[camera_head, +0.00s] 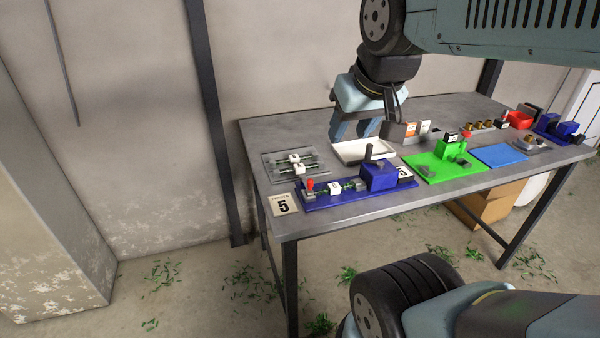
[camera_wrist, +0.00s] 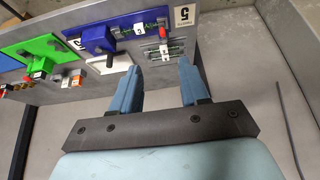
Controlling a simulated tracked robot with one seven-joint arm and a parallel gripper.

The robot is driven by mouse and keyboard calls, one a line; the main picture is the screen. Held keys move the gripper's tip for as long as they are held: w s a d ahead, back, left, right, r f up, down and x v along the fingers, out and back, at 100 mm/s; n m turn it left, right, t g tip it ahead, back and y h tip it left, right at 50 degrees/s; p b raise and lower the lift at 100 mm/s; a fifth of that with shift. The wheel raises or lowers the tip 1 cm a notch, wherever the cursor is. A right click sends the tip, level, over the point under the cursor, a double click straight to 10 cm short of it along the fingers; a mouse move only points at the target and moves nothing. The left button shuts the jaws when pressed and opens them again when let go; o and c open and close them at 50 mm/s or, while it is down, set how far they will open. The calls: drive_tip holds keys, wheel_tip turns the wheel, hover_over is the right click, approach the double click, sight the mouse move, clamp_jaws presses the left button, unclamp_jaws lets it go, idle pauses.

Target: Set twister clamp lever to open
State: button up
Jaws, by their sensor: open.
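The blue twister (camera_head: 335,196) lies along the front left of the table, with a raised blue block (camera_head: 378,176) at its right. A small red-topped lever (camera_head: 310,184) stands up at its left end; I cannot tell its exact setting. A dark handle (camera_head: 368,152) rises by the block. In the wrist view, the twister (camera_wrist: 118,26) is at the top, with the red lever (camera_wrist: 162,31) near its right end. My gripper (camera_head: 354,132) is open and empty, in the air above the white tray, apart from the twister. Its fingers (camera_wrist: 160,85) are spread wide in the wrist view.
A white tray (camera_head: 350,156) lies behind the twister. A clear plate with wire parts (camera_head: 290,162) is behind its left end. A card marked 5 (camera_head: 283,204) is at the left edge. A green fixture (camera_head: 428,170) and blue mat (camera_head: 499,155) are to the right.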

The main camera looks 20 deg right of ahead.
drive_tip(key=shift+w, duration=0.1)
drive_tip(key=m+g, duration=0.6)
drive_tip(key=m, duration=0.3)
hover_over(310, 179)
wheel_tip(310, 179, down, 12)
wheel_tip(310, 179, down, 14)
drive_tip(key=shift+r, duration=0.25)
clamp_jaws()
